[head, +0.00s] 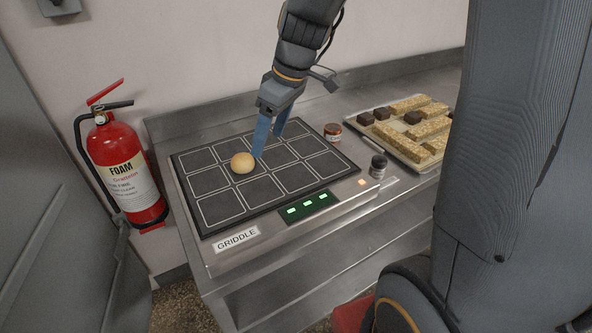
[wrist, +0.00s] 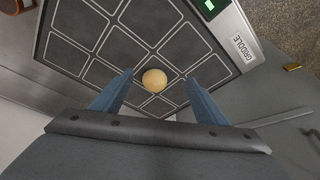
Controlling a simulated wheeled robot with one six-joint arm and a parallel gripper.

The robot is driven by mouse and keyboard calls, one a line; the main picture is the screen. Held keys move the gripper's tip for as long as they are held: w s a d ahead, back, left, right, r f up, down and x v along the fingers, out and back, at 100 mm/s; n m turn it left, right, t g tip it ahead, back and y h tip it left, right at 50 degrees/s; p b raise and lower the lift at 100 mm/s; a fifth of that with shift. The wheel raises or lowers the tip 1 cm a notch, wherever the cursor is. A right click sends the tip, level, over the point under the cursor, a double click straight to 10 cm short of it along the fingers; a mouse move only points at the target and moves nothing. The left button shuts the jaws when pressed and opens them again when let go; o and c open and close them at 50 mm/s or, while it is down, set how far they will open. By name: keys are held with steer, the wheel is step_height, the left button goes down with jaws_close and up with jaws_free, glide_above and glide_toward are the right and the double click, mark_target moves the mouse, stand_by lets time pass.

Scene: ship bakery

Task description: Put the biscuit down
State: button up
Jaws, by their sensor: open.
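The biscuit (head: 243,162) is a round, pale golden piece lying on the dark griddle (head: 222,205), near the middle of its marked squares. In the wrist view the biscuit (wrist: 154,80) shows ahead of the fingertips and between their lines. My gripper (head: 266,146) has blue fingers, is open and empty, and is just to the right of the biscuit in the head view. In the wrist view my gripper (wrist: 157,88) has its fingers spread wide, apart from the biscuit. No other food is on the griddle squares.
A tray (head: 409,152) of oat bars and dark cubes is further right. A red fire extinguisher (head: 125,165) stands at the left. The other griddle squares are clear.

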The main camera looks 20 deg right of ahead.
steer(key=s+d+f+m+h, duration=0.1)
steer(key=s+f+m, duration=0.1)
steer(key=s, duration=0.2)
steer(key=s+d+f+m, duration=0.2)
steer(key=s+m, duration=0.1)
steer(key=s, duration=0.1)
steer(key=s+d+f+m+h, duration=0.1)
steer(key=s+d+f+m, duration=0.1)
steer(key=s, duration=0.3)
steer(key=shift+f+m+g+h, duration=0.3)
steer(key=shift+f+m+g, duration=0.1)
steer(key=shift+m, duration=0.3)
steer(key=shift+s+d+f+m, duration=0.1)
steer(key=shift+s+m, duration=0.2)
steer(key=shift+s, duration=0.1)
steer(key=shift+c, duration=0.5)
